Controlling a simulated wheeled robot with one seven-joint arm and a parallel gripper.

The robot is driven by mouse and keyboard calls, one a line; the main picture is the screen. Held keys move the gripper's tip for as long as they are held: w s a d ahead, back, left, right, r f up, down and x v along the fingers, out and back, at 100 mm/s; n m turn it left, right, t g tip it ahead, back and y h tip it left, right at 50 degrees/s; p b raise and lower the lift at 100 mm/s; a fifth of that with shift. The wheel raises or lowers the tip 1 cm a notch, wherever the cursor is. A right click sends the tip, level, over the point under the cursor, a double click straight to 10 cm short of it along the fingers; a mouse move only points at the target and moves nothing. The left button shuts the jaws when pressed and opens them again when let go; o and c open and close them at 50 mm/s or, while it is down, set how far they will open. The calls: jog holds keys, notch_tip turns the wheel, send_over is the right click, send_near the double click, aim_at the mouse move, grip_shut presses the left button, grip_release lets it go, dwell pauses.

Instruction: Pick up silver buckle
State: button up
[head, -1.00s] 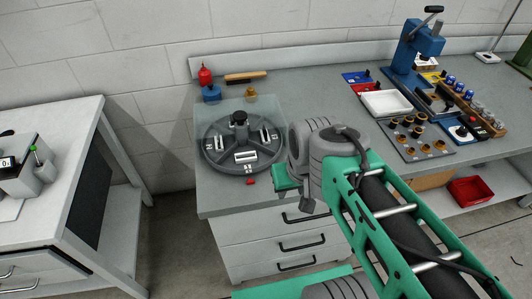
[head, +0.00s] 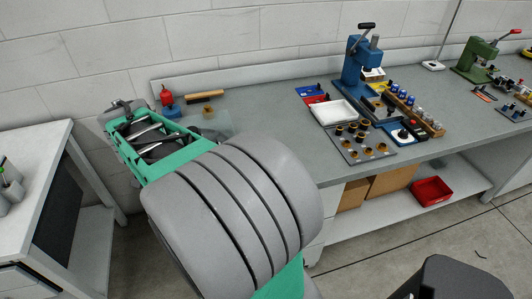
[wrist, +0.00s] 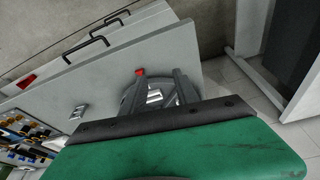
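My gripper (wrist: 159,76) is open in the wrist view, its two grey fingers apart with nothing held between them. A small silver piece (wrist: 78,112), possibly the silver buckle, lies on the bare bench beside the turntable, to the left in the wrist view and apart from the gripper.
A small red part (wrist: 140,72) sits by the turntable near the bench edge. A blue press (head: 360,70), a white tray (head: 332,112) and a parts plate (head: 361,145) are farther right.

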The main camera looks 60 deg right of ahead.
jog(key=s+d+m+g+p, duration=0.1)
jog(key=s+d+m+g, duration=0.3)
jog(key=d, duration=0.6)
jog(key=s+d+m+t+p, duration=0.1)
jog(key=d+m+p, duration=0.1)
jog(key=d+m, duration=0.7)
jog(key=s+d+f+m+g, duration=0.2)
jog(key=s+d+f+m, duration=0.2)
jog(key=s+d, duration=0.6)
jog(key=shift+h, duration=0.4)
jog(key=p+x, duration=0.1)
jog(key=x, duration=0.1)
jog(key=p+x, duration=0.1)
jog(key=x, duration=0.1)
jog(key=w+p+x, duration=0.1)
jog(key=x, duration=0.1)
jog(key=shift+d+f, duration=0.15)
jog(key=shift+f, duration=0.05)
jog(key=shift+d+f, duration=0.15)
jog(key=shift+f, duration=0.3)
jog(key=shift+c, duration=0.5)
grip_shut()
